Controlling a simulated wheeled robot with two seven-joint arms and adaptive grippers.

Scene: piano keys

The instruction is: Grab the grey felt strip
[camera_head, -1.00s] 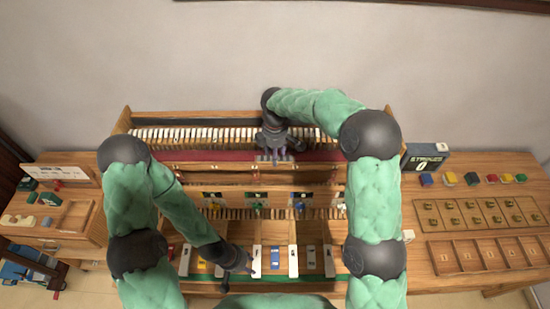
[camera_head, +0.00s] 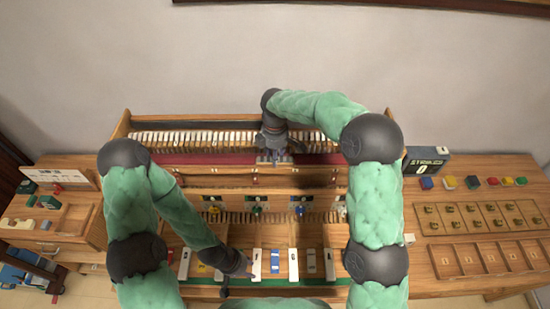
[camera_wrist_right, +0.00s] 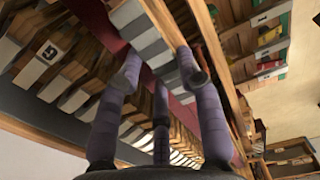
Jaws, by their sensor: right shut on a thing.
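The grey felt strip (camera_wrist_right: 150,42) appears to be the piece with grey and white bands between my right gripper's purple fingers. My right gripper (camera_wrist_right: 160,75) is shut on it. In the head view, my right gripper (camera_head: 274,156) is over the red band of the open piano, just in front of the hammer row. Only a small pale patch of the strip shows there. My left gripper (camera_head: 246,268) is low, beside the white front keys (camera_head: 265,264). Its fingers are too small and dark to tell their opening.
The wooden piano case (camera_head: 126,122) surrounds the hammer row (camera_head: 195,137). A wooden rail (camera_head: 200,180) crosses in front of the red band. A strike-counter box (camera_head: 425,160), coloured blocks (camera_head: 449,182) and compartment trays (camera_head: 470,259) are at right. A wooden tray (camera_head: 75,220) is at left.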

